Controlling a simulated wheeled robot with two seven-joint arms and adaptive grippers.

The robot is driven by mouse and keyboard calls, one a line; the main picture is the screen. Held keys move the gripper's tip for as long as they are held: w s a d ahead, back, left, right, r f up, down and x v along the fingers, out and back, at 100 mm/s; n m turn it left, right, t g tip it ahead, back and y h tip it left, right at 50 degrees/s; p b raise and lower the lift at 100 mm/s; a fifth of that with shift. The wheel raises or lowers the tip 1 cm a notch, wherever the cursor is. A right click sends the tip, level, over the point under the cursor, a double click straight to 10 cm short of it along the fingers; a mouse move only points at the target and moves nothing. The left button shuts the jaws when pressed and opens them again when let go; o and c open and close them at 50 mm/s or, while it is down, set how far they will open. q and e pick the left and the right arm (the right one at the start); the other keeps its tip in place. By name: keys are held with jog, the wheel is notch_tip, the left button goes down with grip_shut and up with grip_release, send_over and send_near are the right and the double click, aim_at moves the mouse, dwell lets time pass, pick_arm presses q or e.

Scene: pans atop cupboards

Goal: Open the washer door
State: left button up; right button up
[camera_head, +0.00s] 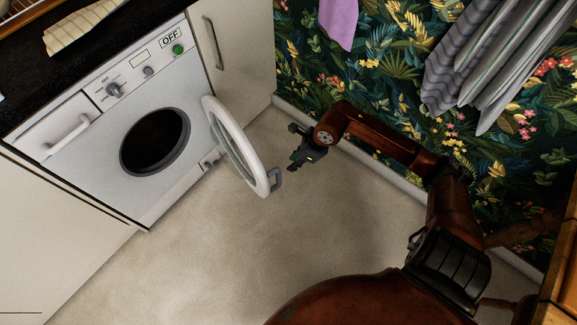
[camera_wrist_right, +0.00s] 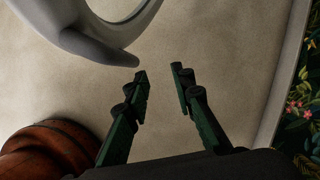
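The white washer (camera_head: 130,120) stands at the left under a dark counter. Its round door (camera_head: 237,147) is swung wide open to the right on its hinge, and the dark drum opening (camera_head: 155,142) is uncovered. A grey handle (camera_head: 275,180) is on the door's free edge. My right gripper (camera_head: 298,150) is just right of the door, apart from it. In the right wrist view its two fingers (camera_wrist_right: 161,78) are spread with nothing between them, and the door rim and handle (camera_wrist_right: 95,45) show at the upper left. My left gripper is not in view.
A white cupboard (camera_head: 235,50) stands right of the washer. A striped cloth (camera_head: 85,25) lies on the counter. Grey cloths (camera_head: 490,70) and a purple one (camera_head: 339,22) hang by the flowered wall. The floor (camera_head: 210,245) below the door is clear.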

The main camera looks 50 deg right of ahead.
jog(key=v, duration=0.6)
jog(key=shift+s+r, duration=0.2)
jog(key=shift+r, duration=0.1)
jog(key=shift+d, duration=0.1)
